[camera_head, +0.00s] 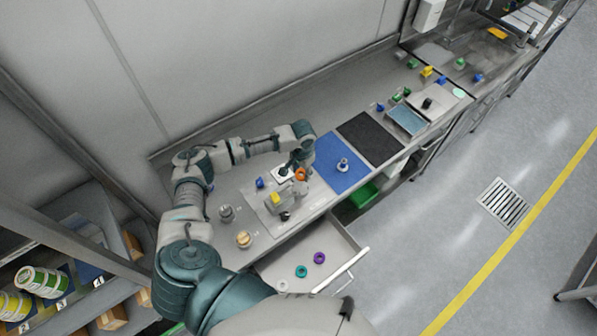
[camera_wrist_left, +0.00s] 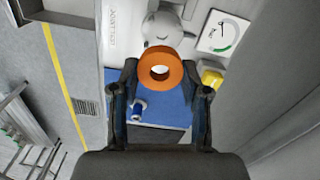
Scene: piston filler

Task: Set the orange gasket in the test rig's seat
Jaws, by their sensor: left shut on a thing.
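The orange gasket (camera_head: 301,175) is a thick ring held in my left gripper (camera_head: 299,169), above the right side of the test rig (camera_head: 275,212). In the left wrist view, the gasket (camera_wrist_left: 146,75) sits between the fingertips of my left gripper (camera_wrist_left: 160,72), with its hole facing the camera. A rounded grey part of the rig (camera_wrist_left: 165,26) shows just beyond the gasket. The gasket partly covers it, and I cannot tell whether they touch. The rig's gauge (camera_wrist_left: 222,33) and a yellow block (camera_wrist_left: 211,77) are to its right. The seat is not clearly seen. My right gripper is not in view.
An open drawer (camera_head: 342,270) below the bench holds a purple ring (camera_head: 319,257), a green ring (camera_head: 301,271) and a pale ring (camera_head: 283,285). A blue mat (camera_head: 335,175) with a small metal-and-blue part (camera_head: 343,164) lies right of the rig. A black mat (camera_head: 371,138) is beyond.

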